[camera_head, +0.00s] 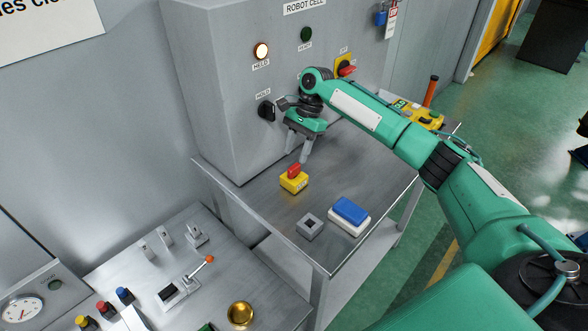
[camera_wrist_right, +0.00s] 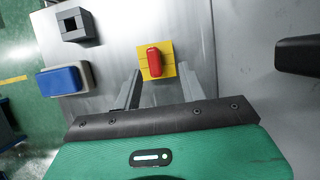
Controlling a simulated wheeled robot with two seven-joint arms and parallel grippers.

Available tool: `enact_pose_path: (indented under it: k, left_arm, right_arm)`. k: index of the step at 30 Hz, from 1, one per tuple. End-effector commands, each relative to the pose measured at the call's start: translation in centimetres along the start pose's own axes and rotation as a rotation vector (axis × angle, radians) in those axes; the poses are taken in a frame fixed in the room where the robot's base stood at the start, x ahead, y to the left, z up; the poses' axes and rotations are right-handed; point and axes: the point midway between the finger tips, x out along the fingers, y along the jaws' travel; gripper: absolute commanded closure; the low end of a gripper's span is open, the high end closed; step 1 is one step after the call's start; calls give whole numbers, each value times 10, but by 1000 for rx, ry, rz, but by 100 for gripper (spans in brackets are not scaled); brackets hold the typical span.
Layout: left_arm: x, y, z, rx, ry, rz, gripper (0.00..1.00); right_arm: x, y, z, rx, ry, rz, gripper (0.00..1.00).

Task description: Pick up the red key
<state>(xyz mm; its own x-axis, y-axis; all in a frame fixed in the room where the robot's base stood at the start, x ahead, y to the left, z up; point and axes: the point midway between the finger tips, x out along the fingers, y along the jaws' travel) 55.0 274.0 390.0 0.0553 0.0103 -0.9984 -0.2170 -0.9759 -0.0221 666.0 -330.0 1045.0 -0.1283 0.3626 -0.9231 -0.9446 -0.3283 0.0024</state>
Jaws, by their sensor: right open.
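The red key (camera_head: 294,170) stands in a yellow block (camera_head: 295,183) on the grey metal table. In the right wrist view the red key (camera_wrist_right: 154,62) sits on the yellow block (camera_wrist_right: 169,56), in the picture between my fingertips. My right gripper (camera_head: 303,159) is open and empty, fingers pointing down, just above and behind the key in the head view. In the right wrist view the right gripper's fingers (camera_wrist_right: 158,73) stand on either side of the key, apart from it. My left gripper is not in view.
A blue-topped white block (camera_head: 349,213) and a grey block with a square hole (camera_head: 309,226) stand in front of the key. The grey cabinet (camera_head: 215,90) with a black knob (camera_head: 266,111) rises behind. A yellow pendant (camera_head: 418,113) lies at the table's far right.

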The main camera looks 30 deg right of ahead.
Motion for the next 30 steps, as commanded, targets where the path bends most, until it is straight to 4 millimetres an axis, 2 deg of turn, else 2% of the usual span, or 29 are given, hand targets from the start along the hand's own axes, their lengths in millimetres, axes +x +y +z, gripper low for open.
enact_pose_path:
  k: [6,9,12,15,22,28,30]
  left_arm:
    - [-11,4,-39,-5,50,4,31]
    - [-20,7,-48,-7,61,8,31]
    - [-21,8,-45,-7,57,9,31]
    - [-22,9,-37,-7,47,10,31]
    - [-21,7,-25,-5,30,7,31]
    - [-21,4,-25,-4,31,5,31]
    - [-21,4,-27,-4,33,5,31]
  right_arm:
    - [17,4,0,0,0,2,58]
    - [32,9,0,0,0,3,58]
    - [47,8,0,-1,0,3,58]
    - [54,8,-1,-1,0,0,58]
    - [56,8,-2,-1,1,0,58]
    - [56,8,-2,-1,1,0,97]
    - [56,8,-2,-1,1,0,100]
